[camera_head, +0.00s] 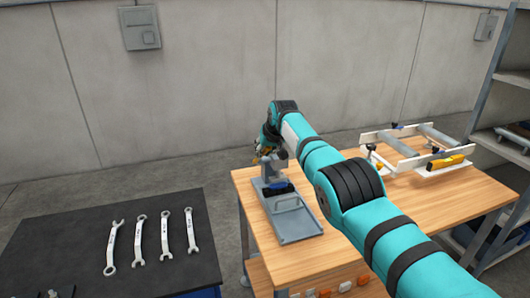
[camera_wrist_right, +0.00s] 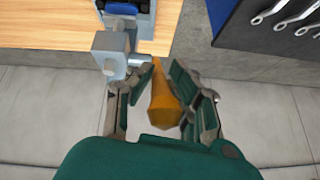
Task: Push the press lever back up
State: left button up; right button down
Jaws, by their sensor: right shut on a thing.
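The small grey press (camera_head: 273,170) stands at the left end of the wooden table, behind its grey base tray (camera_head: 300,229). In the right wrist view the press body (camera_wrist_right: 112,47) is at the upper left, with a short metal shaft next to it. The orange-brown handle of the press lever (camera_wrist_right: 163,103) lies between the fingers of my right gripper (camera_wrist_right: 162,85). My right gripper (camera_head: 268,145) is shut on this handle at the press. In the head view my wrist and the press partly hide the handle. My left gripper is not in view.
A dark bench (camera_head: 60,235) with several wrenches (camera_head: 165,235) stands at the left, apart from the wooden table (camera_head: 447,203). A white frame fixture (camera_head: 405,152) with a yellow part lies at the table's back right. A grey shelf (camera_head: 500,110) is at the right edge.

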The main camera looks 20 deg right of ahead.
jog(key=shift+w+r, duration=0.1)
jog(key=shift+r, duration=0.2)
jog(key=c, duration=1.5)
grip_release()
jog(key=shift+o, duration=1.2)
jog(key=shift+f, duration=0.1)
jog(key=shift+f, duration=0.1)
jog(key=v, duration=1.2)
